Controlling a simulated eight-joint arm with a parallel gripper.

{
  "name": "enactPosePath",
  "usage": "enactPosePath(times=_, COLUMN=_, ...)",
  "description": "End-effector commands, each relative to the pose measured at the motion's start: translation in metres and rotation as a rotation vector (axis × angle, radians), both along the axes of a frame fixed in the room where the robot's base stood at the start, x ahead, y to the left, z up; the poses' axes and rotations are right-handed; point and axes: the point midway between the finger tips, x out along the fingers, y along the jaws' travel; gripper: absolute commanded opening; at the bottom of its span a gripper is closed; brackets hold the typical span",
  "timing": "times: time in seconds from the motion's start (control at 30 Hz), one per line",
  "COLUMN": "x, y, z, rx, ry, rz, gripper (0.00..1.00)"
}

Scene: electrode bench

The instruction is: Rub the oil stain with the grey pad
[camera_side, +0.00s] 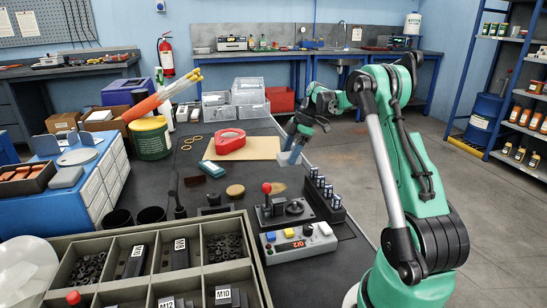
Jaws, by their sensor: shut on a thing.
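My gripper (299,136) hangs over the right side of the dark bench, pointing down. It is shut on a blue-grey block (290,155), which looks like the grey pad, and holds it at a tilt near the bench's right edge. Whether the pad touches the bench I cannot tell. A faint brownish patch (279,187), possibly the oil stain, lies on the bench below the pad, just behind the red-knobbed joystick unit. A round tan disc (235,190) lies to its left; I cannot tell whether it is flat or raised.
The joystick unit (280,211) and a rack of dark cylinders (323,192) stand close in front. A control box (298,243) is nearer. A red tape roll (230,141) rests on a tan board (262,149). A compartment tray (247,275) fills the front left.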

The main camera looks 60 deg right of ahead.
Motion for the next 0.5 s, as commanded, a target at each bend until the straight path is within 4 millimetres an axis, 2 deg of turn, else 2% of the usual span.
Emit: enactPosePath(times=0.5, x=0.000, y=0.000, z=-0.039, rx=0.001, ry=0.001, rz=0.000, gripper=0.14)
